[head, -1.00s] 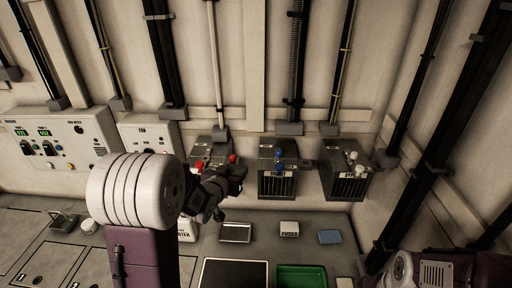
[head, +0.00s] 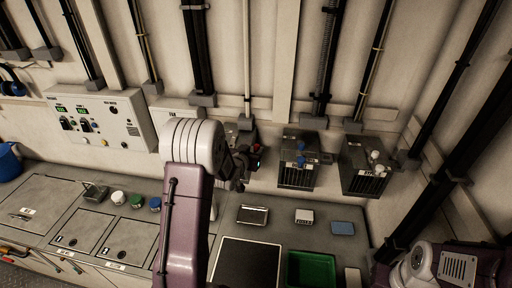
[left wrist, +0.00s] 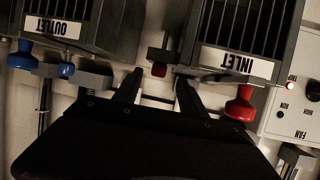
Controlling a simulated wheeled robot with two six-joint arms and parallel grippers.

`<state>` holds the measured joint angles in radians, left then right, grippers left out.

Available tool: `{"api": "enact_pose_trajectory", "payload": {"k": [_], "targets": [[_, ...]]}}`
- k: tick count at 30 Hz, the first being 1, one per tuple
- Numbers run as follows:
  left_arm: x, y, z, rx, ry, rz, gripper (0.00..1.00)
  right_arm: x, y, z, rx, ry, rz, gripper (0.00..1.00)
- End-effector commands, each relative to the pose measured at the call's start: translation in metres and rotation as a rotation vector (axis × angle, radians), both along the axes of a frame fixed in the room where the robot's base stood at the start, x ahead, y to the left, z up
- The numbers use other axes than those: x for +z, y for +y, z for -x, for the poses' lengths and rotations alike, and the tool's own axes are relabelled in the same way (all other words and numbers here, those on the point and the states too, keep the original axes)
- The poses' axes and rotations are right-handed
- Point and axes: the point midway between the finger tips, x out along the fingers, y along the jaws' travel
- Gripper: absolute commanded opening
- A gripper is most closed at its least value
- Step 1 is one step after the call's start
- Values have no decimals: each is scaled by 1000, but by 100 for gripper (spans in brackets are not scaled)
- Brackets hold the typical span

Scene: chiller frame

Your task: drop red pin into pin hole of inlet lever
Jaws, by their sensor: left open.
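In the left wrist view, which is upside down, the inlet box (left wrist: 236,62) carries a large red knob (left wrist: 240,104) at its right. A smaller red piece (left wrist: 158,70), which looks like the red pin's head, shows left of the INLET label, under a dark rod. My left gripper (left wrist: 158,88) is open, and the smaller red piece appears between its fingertips; whether they touch it I cannot tell. The pin hole is not discernible. In the head view my left gripper (head: 244,163) is at the inlet box, which my arm mostly hides. My right gripper is out of view.
The outlet box (head: 297,175) with blue knobs stands just right of the inlet box, and a third box (head: 362,181) with white knobs beyond it. A fan panel (left wrist: 296,118) is close on the other side. A green tray (head: 311,270) lies on the counter below.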

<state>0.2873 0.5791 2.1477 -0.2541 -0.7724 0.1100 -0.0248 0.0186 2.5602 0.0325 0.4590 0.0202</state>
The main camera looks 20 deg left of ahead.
Motion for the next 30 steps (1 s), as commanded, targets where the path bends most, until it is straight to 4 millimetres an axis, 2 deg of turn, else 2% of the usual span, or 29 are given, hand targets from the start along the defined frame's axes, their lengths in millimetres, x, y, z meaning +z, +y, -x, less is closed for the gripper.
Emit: {"api": "enact_pose_trajectory", "payload": {"k": [1,4,11,12,17,26,30], "targets": [[0,0,-8,-2,3,1,49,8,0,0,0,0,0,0],[-6,1,-19,-2,1,1,49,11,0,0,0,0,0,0],[-9,2,-22,-1,-1,0,49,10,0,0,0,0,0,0],[-8,2,-22,-1,-1,0,46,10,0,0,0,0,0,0],[-8,2,-22,-1,-1,0,1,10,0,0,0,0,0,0],[-6,2,-22,-1,-2,-1,0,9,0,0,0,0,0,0],[17,2,-23,-1,-9,-3,0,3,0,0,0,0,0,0]]}}
